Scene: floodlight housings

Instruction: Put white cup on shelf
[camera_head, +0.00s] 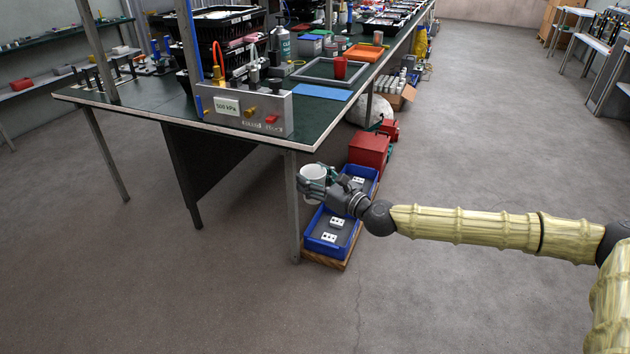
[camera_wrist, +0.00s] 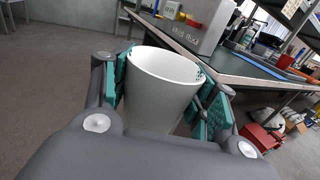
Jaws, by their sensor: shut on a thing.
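The white cup (camera_head: 312,181) is held in my gripper (camera_head: 311,190) beside the near corner leg of the green-topped workbench. It is below the bench top level in the head view. In the wrist view the cup (camera_wrist: 161,85) sits upright or slightly tilted between the green finger pads of my gripper (camera_wrist: 163,95), which press on both its sides. The cup's opening faces up and its lower part is hidden by the gripper body. A shelf (camera_head: 22,88) with small objects stands along the wall at the far left.
The workbench (camera_head: 135,100) carries a grey panel box (camera_head: 245,112), a blue sheet (camera_head: 322,92) and a red cup (camera_head: 340,68). Blue trays (camera_head: 325,246) and a red box (camera_head: 368,152) are on the floor beneath my gripper and behind it. Floor at left and right is clear.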

